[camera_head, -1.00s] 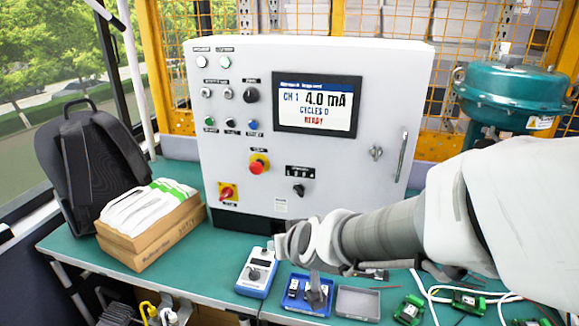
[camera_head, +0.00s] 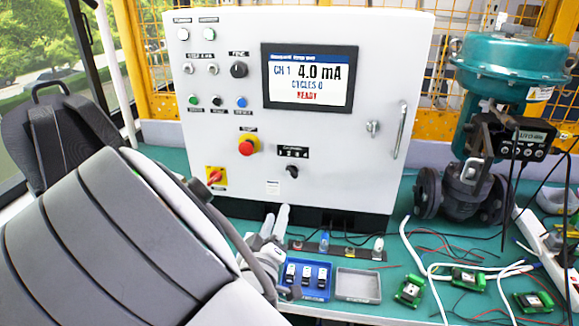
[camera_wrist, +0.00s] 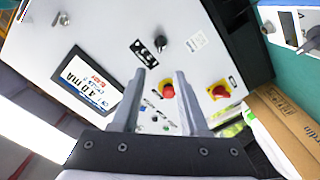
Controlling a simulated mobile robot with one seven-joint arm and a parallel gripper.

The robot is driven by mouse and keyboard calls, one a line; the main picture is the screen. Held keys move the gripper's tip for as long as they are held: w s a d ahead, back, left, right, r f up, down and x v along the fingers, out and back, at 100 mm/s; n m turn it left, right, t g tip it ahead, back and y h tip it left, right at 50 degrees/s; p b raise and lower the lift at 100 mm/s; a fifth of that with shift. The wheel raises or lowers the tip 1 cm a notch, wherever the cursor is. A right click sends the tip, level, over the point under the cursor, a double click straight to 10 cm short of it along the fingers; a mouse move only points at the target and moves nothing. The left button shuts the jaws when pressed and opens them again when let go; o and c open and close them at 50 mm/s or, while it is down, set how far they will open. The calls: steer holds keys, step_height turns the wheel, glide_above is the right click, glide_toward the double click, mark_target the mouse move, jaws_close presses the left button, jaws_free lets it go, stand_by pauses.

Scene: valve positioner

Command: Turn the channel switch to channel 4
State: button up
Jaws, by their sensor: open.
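The channel switch (camera_head: 292,172) is a small black knob on the white control cabinet, below a black number label (camera_head: 292,152). In the wrist view the switch (camera_wrist: 161,45) lies beyond the fingertips, beside its label (camera_wrist: 144,53). I cannot read its pointer direction clearly. The cabinet's screen (camera_head: 311,77) reads CH 1, 4.0 mA, CYCLES 0, READY. My gripper (camera_head: 276,216) is open and points up toward the panel, below and slightly left of the switch. In the wrist view my gripper's (camera_wrist: 158,75) fingers are apart with nothing held, and clear of the switch.
A red emergency button (camera_head: 247,144) and a red-yellow rotary switch (camera_head: 215,176) sit left of the channel switch. A door handle (camera_head: 400,130) is at right. A blue tray (camera_head: 306,267), a grey tray (camera_head: 358,285) and cables lie on the green bench. A teal valve (camera_head: 508,75) stands right.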

mark_target(291, 174)
steer(key=w+d, duration=0.1)
steer(key=w, duration=0.4)
steer(key=w+d+b, duration=0.1)
steer(key=w, duration=0.4)
steer(key=w+d, duration=0.1)
steer(key=w, duration=0.5)
steer(key=shift+d, duration=0.1)
jaws_close()
